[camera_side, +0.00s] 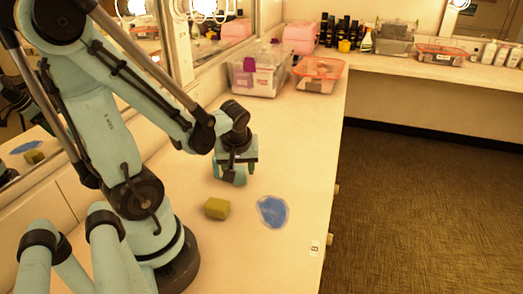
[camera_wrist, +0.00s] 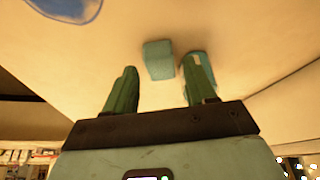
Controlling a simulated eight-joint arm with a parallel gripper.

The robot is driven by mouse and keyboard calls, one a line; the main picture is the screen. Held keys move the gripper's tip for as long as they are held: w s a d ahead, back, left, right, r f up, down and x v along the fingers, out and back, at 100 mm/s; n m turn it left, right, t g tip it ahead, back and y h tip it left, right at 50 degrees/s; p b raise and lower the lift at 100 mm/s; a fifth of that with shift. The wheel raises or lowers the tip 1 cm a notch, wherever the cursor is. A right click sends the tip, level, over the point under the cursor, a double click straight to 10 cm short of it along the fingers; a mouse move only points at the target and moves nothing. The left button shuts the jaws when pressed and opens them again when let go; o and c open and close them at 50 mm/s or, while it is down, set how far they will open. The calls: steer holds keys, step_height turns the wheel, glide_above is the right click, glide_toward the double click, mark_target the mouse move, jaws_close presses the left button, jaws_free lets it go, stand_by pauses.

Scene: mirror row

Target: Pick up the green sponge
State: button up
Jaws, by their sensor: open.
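The green sponge, which I take to be the small olive-green block (camera_side: 217,208), lies on the white counter in the side view. I cannot pick it out in the wrist view. My gripper (camera_side: 238,164) hangs over the counter beyond the sponge and a little to its right, with nothing held. In the wrist view my gripper (camera_wrist: 160,88) shows its two fingers well apart. A teal block (camera_wrist: 158,60) shows past the gap between them. A second teal thing (camera_wrist: 200,66) is partly hidden by the right finger.
A flat blue disc (camera_side: 272,211) lies right of the sponge; its edge shows in the wrist view (camera_wrist: 65,5). A mirror runs along the left. Clear bins (camera_side: 258,80) and an orange-rimmed box (camera_side: 318,76) stand farther back. The counter's right edge drops to the floor.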

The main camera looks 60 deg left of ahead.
mark_target(239, 174)
steer(key=shift+x, duration=1.9)
steer(key=shift+w+a, duration=0.1)
steer(key=shift+c, duration=0.4)
steer(key=c, duration=0.8)
steer(key=shift+o, duration=0.2)
steer(key=shift+r, duration=0.1)
steer(key=shift+r, duration=0.1)
steer(key=shift+c, duration=0.5)
steer(key=shift+r, duration=1.65)
steer(key=shift+c, duration=0.2)
steer(key=d+r, duration=0.7)
steer(key=d, duration=0.4)
steer(key=shift+w+d+r, duration=0.2)
steer(key=shift+d, duration=0.15)
